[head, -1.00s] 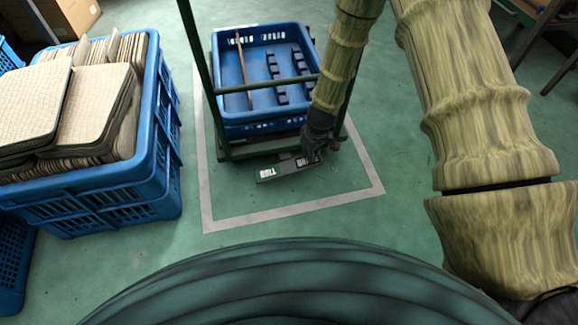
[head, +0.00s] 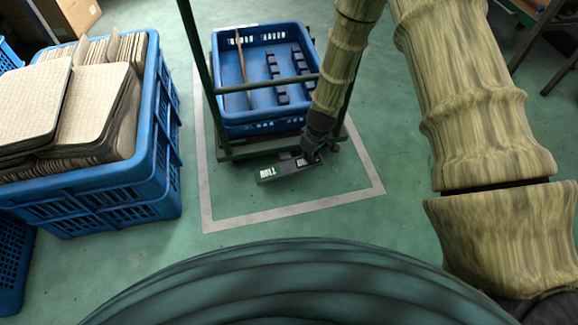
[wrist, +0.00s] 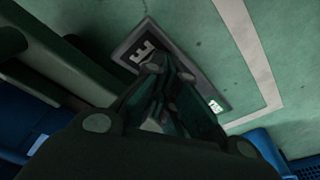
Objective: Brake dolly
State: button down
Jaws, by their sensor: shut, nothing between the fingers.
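The dolly (head: 222,157) is a green wheeled frame with a tall handle, standing inside a pale outline on the floor. A dark pedal plate (head: 290,167) sticks out low at its near side, with a white-lettered label at its left end. My gripper (head: 310,158) is shut and empty, down at the plate's right part; I cannot tell whether it touches. In the wrist view my fingers (wrist: 168,72) lie over the dark plate (wrist: 190,60). One light lettered patch shows beyond them and a smaller one to their right. My fingers hide part of the plate.
A blue crate (head: 218,75) with dark parts rides on the dolly. Blue crates (head: 165,150) piled with beige pads stand to the left. The pale floor outline (head: 290,212) has bare green floor around it. A table leg stands at upper right.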

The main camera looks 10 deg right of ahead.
jog(key=shift+f+b, duration=0.35)
jog(key=shift+f, duration=1.05)
dwell(0.9)
jog(key=shift+r, duration=0.1)
jog(key=shift+r+p, duration=3.4)
jog(key=shift+r, duration=0.1)
jog(key=shift+f, duration=0.1)
jog(key=s+d+f+m+g+h, duration=0.1)
jog(key=s+d+f+m, duration=0.1)
jog(key=s, duration=0.8)
jog(key=s+d+f+m, duration=0.1)
jog(key=s+f, duration=0.1)
jog(key=s, duration=0.9)
jog(key=s+r+m+p, duration=0.2)
jog(key=s+r+m, duration=0.15)
jog(key=s, duration=1.15)
notch_tip(320, 180, up, 37)
jog(key=p, duration=3.6)
jog(key=shift+d+g+p, duration=0.15)
jog(key=shift+g+p, duration=0.15)
jog(key=shift+p, duration=0.05)
